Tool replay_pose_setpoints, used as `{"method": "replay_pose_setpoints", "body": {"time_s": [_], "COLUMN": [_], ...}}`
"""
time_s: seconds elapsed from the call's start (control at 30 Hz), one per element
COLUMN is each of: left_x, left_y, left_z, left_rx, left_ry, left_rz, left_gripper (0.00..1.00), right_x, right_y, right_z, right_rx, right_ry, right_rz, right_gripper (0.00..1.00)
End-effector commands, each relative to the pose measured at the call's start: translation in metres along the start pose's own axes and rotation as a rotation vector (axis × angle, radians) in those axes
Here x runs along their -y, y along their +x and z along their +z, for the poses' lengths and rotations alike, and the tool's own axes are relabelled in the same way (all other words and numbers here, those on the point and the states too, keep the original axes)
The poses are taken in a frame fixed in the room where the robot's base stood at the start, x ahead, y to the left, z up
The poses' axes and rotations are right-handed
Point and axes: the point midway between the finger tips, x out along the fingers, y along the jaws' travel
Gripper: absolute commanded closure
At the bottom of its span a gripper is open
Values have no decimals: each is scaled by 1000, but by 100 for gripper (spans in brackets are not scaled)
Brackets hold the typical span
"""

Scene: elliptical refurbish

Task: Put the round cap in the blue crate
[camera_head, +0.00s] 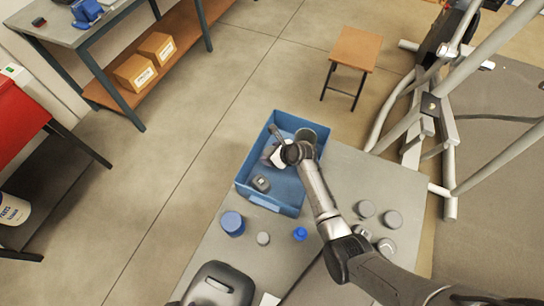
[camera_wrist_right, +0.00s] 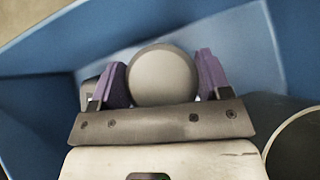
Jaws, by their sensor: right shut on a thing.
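The blue crate (camera_head: 243,173) stands at the far end of the grey table. My right gripper (camera_head: 272,155) is over the inside of the crate. In the right wrist view, my right gripper (camera_wrist_right: 162,80) has its purple pads shut on the sides of a round grey cap (camera_wrist_right: 162,72). The crate's blue walls (camera_wrist_right: 250,45) surround it there. I cannot tell whether the cap touches the crate floor. In the head view the gripper hides the cap. My left gripper is not in view.
The crate also holds a small grey device (camera_head: 261,184) and a round grey piece (camera_head: 307,134). On the table are a large blue cap (camera_head: 232,223), a small blue piece (camera_head: 300,234), several grey round pieces (camera_head: 393,219) and a black housing (camera_head: 222,284). An elliptical machine (camera_head: 430,105) stands right.

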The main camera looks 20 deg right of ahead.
Motion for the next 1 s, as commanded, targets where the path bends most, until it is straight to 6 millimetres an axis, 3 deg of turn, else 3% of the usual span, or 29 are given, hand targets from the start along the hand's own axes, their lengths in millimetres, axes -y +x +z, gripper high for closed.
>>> {"method": "replay_pose_setpoints", "body": {"time_s": [0.17, 1.0], "left_x": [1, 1], "left_y": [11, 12], "left_z": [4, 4], "left_rx": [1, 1], "left_ry": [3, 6], "left_rz": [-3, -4], "left_gripper": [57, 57], "right_x": [0, 0], "right_y": [17, 26], "right_z": [-18, -26], "right_rx": [-2, 0], "right_ry": [0, 2], "right_rz": [0, 0], "right_gripper": [74, 74]}}
